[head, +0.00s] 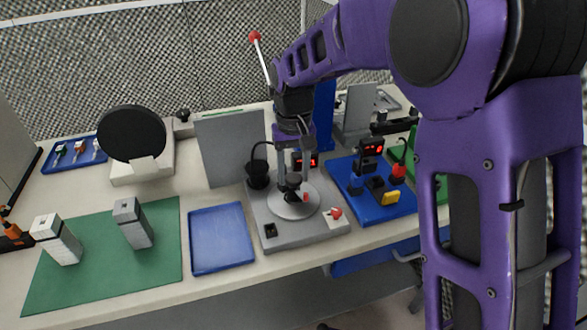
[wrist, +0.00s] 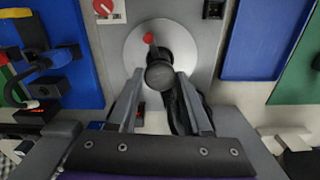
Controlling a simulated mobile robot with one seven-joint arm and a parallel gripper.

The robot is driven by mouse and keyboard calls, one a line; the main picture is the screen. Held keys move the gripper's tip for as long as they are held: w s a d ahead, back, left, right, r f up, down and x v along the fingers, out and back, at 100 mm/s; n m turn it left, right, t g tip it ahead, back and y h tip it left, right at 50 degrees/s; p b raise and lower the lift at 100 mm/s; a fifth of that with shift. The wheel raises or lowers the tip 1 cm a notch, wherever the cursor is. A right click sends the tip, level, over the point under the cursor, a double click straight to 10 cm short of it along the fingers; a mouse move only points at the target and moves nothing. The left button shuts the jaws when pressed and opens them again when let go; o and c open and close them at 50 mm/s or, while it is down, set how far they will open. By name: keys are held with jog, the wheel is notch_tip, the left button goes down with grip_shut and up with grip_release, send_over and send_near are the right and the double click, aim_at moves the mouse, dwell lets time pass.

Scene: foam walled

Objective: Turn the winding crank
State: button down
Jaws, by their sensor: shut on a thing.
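The winding crank is a pale grey disc (head: 283,208) with a dark centre and a dark knob, mounted on a grey base plate (head: 318,232). In the wrist view the disc (wrist: 132,50) carries a small red mark (wrist: 148,38), and the round dark knob (wrist: 160,74) stands between my fingers. My gripper (head: 293,182) reaches down over the disc from above. In the wrist view my gripper (wrist: 162,82) is shut on the knob, one finger on each side. The lower part of the knob and its arm are partly hidden.
A red dial (head: 334,213) and a black switch (head: 270,230) sit on the same plate. A blue panel (head: 355,212) with devices stands close right; an empty blue tray (head: 221,238) lies left. Grey blocks (head: 133,223) stand on a green mat (head: 95,285). An upright grey panel (head: 230,148) rises behind.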

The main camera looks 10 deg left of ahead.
jog(key=shift+r+n+p, duration=0.1)
jog(key=shift+n+p, duration=1.15)
jog(key=shift+n, duration=1.65)
jog(key=shift+n+p, duration=1.05)
jog(key=shift+n, duration=1.65)
jog(key=shift+n+p, duration=0.3)
jog(key=shift+n, duration=15.3)
jog(key=shift+n, duration=1.1)
